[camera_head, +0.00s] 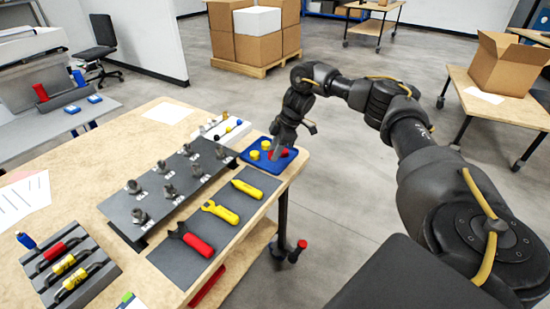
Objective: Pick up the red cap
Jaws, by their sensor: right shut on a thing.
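The red cap (285,154) is at the right side of a small blue tray (247,160) at the table's far right corner. Only part of it shows under my right gripper. My right gripper (278,152) reaches down over the tray from the right and is shut on the red cap. Its fingertips partly hide the cap, and I cannot tell whether the cap is clear of the tray. Yellow caps (254,155) sit in the same tray, left of the gripper. My left gripper is not in view.
A grey mat (237,227) holds red- and yellow-handled tools. A dark plate (155,212) with several metal fittings lies left of it. A grey rack (92,284) stands at the front left. Open floor lies right of the table.

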